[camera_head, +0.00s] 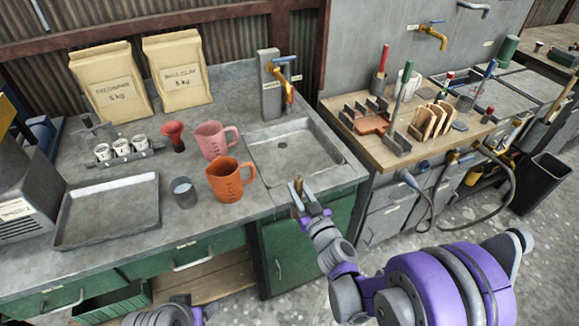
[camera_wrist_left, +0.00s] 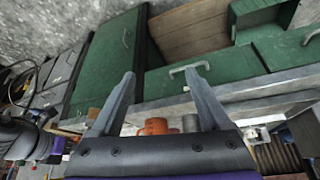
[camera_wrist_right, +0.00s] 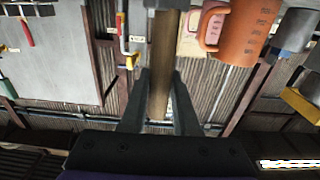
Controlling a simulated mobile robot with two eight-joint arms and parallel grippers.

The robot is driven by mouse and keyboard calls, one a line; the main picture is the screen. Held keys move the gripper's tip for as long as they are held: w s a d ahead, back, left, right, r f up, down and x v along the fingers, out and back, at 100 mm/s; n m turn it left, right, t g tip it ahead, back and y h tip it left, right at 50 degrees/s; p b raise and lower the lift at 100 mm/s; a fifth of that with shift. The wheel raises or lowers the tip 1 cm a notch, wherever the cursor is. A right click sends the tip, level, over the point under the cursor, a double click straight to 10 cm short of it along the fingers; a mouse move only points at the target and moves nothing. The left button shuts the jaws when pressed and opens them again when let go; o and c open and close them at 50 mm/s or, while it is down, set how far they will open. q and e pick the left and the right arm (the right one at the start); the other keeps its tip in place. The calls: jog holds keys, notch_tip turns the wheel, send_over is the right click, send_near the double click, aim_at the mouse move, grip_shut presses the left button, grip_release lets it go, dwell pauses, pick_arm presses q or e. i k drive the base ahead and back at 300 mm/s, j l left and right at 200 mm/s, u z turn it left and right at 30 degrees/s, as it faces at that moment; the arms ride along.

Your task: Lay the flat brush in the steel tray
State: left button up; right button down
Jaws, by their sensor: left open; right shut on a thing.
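The steel tray (camera_head: 110,212) lies empty on the bench at the left. My right gripper (camera_head: 299,203) is shut on the flat brush (camera_head: 298,186) near the front right corner of the bench, beside the sink. In the right wrist view the brush's wooden handle (camera_wrist_right: 162,62) stands between the fingers (camera_wrist_right: 160,85), with a grey part at the picture's top edge. Its bristles are not visible there. In the left wrist view my left gripper (camera_wrist_left: 160,85) is open and empty, facing the bench front. Only part of the left arm shows at the bottom of the head view.
An orange jug (camera_head: 229,182), a steel cup (camera_head: 183,192), a pink jug (camera_head: 211,140) and a red funnel (camera_head: 173,136) stand between the tray and the sink (camera_head: 300,155). Small white cups in a rack (camera_head: 122,155) and two paper bags (camera_head: 110,85) are behind.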

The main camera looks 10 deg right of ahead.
aim_at(111, 211)
jog(key=k, duration=0.55)
jog(key=k+u, duration=0.1)
jog(key=u, duration=1.2)
jog(key=i+j+u, duration=0.35)
jog(key=i, duration=0.3)
